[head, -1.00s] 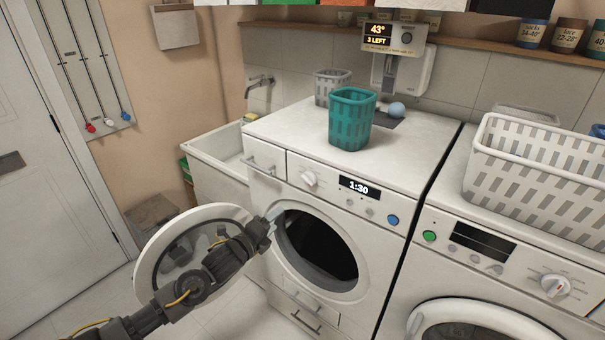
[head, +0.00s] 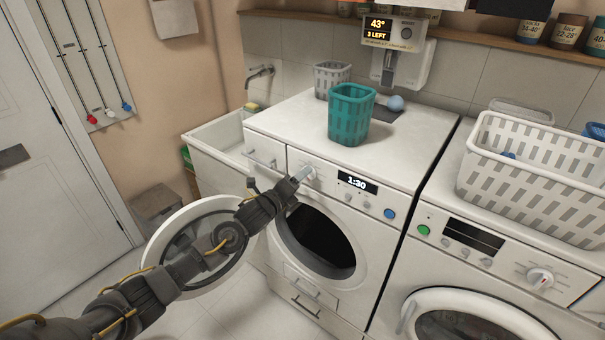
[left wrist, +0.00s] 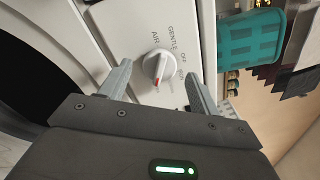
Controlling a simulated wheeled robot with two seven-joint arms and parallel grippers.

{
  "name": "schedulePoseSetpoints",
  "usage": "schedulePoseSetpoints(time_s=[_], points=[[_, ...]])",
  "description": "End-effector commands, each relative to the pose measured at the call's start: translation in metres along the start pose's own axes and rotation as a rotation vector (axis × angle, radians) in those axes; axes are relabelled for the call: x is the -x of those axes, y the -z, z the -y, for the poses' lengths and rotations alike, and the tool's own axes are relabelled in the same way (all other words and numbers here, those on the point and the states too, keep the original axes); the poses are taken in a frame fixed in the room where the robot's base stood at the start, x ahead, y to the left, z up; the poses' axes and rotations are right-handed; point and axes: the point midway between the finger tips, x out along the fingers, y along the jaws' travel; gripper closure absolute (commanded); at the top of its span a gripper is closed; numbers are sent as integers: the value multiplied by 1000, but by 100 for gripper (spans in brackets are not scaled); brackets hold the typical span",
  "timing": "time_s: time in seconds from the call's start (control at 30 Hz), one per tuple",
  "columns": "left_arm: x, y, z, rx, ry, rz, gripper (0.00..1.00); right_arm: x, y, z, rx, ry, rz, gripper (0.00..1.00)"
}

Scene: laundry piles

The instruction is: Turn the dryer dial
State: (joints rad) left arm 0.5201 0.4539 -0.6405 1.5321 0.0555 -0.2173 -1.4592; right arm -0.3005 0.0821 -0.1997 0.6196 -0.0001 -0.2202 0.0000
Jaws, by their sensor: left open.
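The dryer dial (left wrist: 159,66) is a round white knob with a raised grip and a red mark, on the left machine's white panel. In the left wrist view the words GENTLE, OFF and AIR are printed around it, and the red mark points down in the picture. My left gripper (head: 302,177) is open at the panel. In the left wrist view its two fingers lie either side of the dial with gaps showing; I cannot tell whether they touch it. In the head view the gripper partly hides the dial. My right gripper is not in view.
The left machine's round door (head: 165,250) hangs open below my left arm. A teal basket (head: 350,120) and a grey basket (head: 331,80) stand on its top. A white basket (head: 535,165) sits on the right machine, which has its own dial (head: 540,278).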

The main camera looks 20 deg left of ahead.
Motion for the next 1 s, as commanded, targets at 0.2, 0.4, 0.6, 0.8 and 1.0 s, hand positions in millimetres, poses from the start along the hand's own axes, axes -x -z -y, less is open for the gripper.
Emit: schedulePoseSetpoints(time_s=[0.2,0.4,0.6,0.8,1.0], points=[[-16,0,0,1,0,-1,37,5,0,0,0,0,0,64],[-17,1,-1,0,0,-1,37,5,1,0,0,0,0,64],[-17,1,-1,0,0,-1,52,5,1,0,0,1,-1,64],[-16,1,-1,0,0,-1,78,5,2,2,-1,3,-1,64],[-16,1,-1,9,-1,-1,81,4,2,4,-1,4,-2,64]])
